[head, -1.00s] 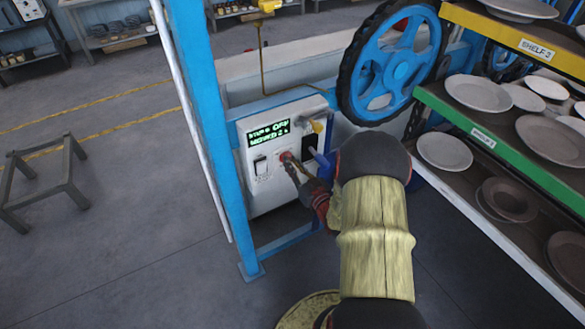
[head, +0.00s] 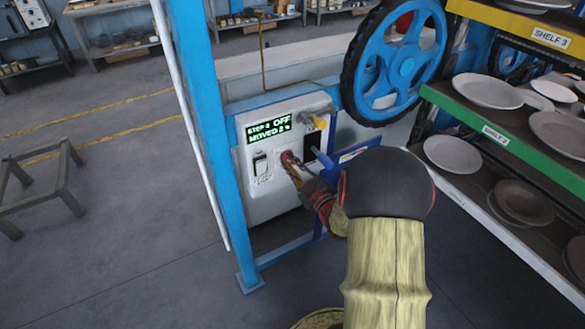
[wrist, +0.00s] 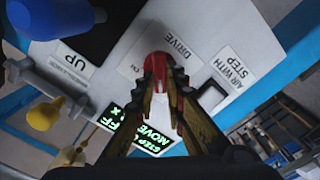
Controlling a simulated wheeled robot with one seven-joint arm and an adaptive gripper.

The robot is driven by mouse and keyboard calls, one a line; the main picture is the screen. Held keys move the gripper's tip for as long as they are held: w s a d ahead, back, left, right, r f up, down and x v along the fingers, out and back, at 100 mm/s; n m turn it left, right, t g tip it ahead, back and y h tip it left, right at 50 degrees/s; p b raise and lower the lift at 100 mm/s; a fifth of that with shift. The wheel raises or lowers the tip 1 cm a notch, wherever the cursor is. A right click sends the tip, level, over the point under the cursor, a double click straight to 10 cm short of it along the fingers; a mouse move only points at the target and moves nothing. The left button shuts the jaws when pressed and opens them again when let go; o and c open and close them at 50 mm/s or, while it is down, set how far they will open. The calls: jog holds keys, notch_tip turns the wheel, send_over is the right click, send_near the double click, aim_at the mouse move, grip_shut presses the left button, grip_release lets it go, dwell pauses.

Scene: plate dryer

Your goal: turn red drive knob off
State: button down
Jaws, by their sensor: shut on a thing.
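The red drive knob (wrist: 159,66) is on a white control panel (head: 262,190), beside the label DRIVE. In the wrist view my gripper (wrist: 161,78) is shut on the red knob, with a fingertip on each side of it. In the head view my gripper (head: 291,166) reaches the panel from the right and mostly covers the knob (head: 286,157). The panel's green-lit display (head: 270,129) shows "OFF" at the end of its top line and "MOVED 2 %" below. Which way the knob points is hidden by the fingers.
A white rocker switch (head: 260,165) is left of the knob. A yellow knob (head: 318,113) and a blue lever (head: 320,155) are close on its right. A blue post (head: 200,110) stands left, a blue wheel (head: 400,60) above, and plate shelves (head: 500,125) right.

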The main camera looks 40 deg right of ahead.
jog(key=shift+f, duration=0.1)
dwell(0.3)
jog(key=c, duration=1.9)
grip_release()
jog(key=shift+o, duration=0.3)
jog(key=v, duration=1.2)
jog(key=shift+a, duration=0.1)
jog(key=shift+w+n, duration=0.1)
jog(key=shift+n, duration=0.2)
